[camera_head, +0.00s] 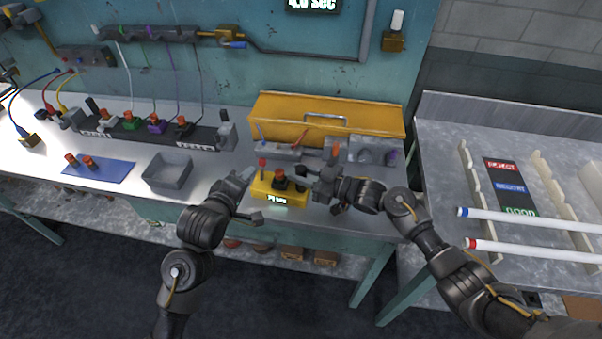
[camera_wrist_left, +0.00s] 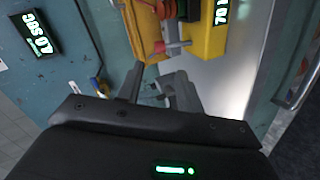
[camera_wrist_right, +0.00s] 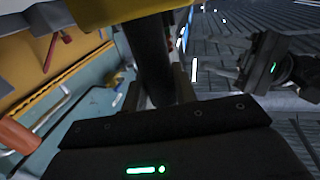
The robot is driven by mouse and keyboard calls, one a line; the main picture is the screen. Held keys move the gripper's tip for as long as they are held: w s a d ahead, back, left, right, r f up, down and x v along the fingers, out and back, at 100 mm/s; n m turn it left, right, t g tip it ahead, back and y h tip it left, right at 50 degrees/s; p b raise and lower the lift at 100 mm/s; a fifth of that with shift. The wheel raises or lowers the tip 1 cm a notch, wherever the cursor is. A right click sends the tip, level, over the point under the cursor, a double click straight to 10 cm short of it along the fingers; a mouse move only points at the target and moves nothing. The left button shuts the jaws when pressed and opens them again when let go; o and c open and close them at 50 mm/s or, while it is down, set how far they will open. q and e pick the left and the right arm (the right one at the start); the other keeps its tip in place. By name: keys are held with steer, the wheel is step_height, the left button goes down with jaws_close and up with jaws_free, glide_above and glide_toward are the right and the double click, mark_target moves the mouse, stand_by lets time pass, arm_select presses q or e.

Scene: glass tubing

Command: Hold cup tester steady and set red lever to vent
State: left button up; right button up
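The yellow cup tester (camera_head: 273,187) sits on the bench near its front edge, with a lit display on its front and a dark knob on top. Its red lever (camera_head: 262,164) stands at the left end. The lever also shows in the left wrist view (camera_wrist_left: 177,47), beyond my fingertips. My left gripper (camera_head: 243,180) is beside the tester's left end, open and empty. My right gripper (camera_head: 322,182) is at the right end. In the right wrist view its fingers (camera_wrist_right: 158,85) close around a black handle (camera_wrist_right: 148,50) under the yellow body. Fingertip contact is partly hidden.
A yellow toolbox (camera_head: 285,108) and a grey fixture (camera_head: 372,150) stand behind the tester. A grey tray (camera_head: 167,172) and a blue mat (camera_head: 100,168) lie to the left. Two white tubes (camera_head: 530,217) rest on the right table, across a gap.

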jaws_close()
arm_select(q)
steer(key=shift+w+r, duration=0.1)
steer(key=shift+r, duration=0.1)
steer(key=c, duration=0.3)
steer(key=w+a+r, duration=0.1)
steer(key=w+a, duration=0.1)
steer(key=w+a+r+m, duration=0.1)
steer(key=w+a, duration=0.1)
steer(key=w+a+r+m, duration=0.1)
steer(key=w+a, duration=0.1)
steer(key=shift+w+a+r+t+y, duration=0.1)
steer(key=shift+w+r+t+y, duration=0.05)
steer(key=shift+w+t+y, duration=0.2)
jaws_close()
arm_select(e)
steer(key=shift+d, duration=0.1)
arm_select(q)
steer(key=w+a+h, duration=0.2)
steer(key=w+a, duration=0.2)
arm_select(e)
steer(key=shift+w, duration=0.1)
steer(key=shift+a, duration=0.2)
steer(key=shift+d, duration=0.1)
arm_select(q)
steer(key=s+d+f+n+g+h, duration=0.1)
steer(key=s+f+n+g+h, duration=0.2)
steer(key=f+g+h, duration=0.1)
steer(key=shift+d+f, duration=0.35)
steer(key=shift+f, duration=0.3)
